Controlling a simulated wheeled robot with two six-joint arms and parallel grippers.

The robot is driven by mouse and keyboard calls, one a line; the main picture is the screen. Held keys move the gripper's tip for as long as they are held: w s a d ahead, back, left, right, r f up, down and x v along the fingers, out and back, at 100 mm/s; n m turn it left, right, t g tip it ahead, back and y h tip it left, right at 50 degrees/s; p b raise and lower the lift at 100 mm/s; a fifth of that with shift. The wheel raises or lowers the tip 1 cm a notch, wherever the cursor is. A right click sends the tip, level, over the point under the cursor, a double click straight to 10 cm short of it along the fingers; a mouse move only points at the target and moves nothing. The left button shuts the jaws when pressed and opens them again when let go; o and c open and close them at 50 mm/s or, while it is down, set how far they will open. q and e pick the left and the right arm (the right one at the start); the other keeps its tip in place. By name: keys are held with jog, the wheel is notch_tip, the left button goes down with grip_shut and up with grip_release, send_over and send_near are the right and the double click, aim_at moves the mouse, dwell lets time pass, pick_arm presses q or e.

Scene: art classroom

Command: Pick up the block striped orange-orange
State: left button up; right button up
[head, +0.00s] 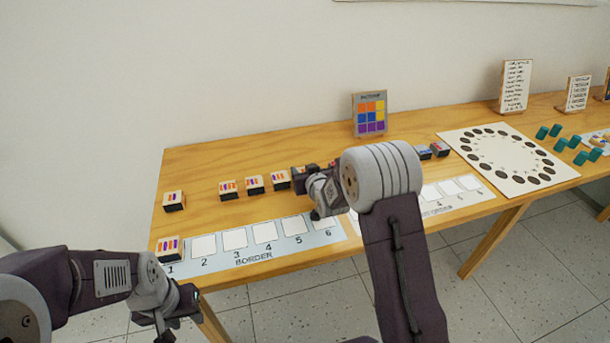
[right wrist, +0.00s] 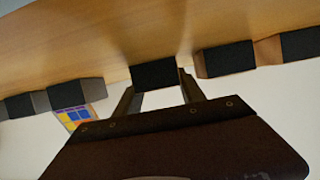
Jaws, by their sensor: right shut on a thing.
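My right gripper (right wrist: 157,92) is shut on a dark-sided block (right wrist: 155,76) in the right wrist view, one finger on each side. The block appears at or very near the table top; its striped face is turned away there. In the head view my right gripper (head: 301,178) is at the block row, and my own arm hides most of the held block, so I cannot read its stripes. Striped blocks stand to its left: one (head: 280,180), another (head: 254,184), a third (head: 228,189). My left gripper (head: 168,322) is low at the left, off the table's front edge, its jaw gap unclear.
A striped block (head: 168,249) sits on slot 1 of the border strip (head: 250,246); another (head: 173,200) stands behind it. Neighbouring blocks (right wrist: 225,58) flank the gripper. A picture card (head: 370,114) stands behind. A white board with dark circles (head: 506,160) lies right.

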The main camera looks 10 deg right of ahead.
aim_at(304, 170)
notch_tip(304, 170, up, 4)
jog(key=shift+r+p, duration=0.25)
jog(key=shift+p, duration=0.5)
jog(key=a+r+p+v, duration=0.1)
jog(key=a+v, duration=0.1)
jog(key=v, duration=1.1)
jog(key=shift+w+r, duration=0.25)
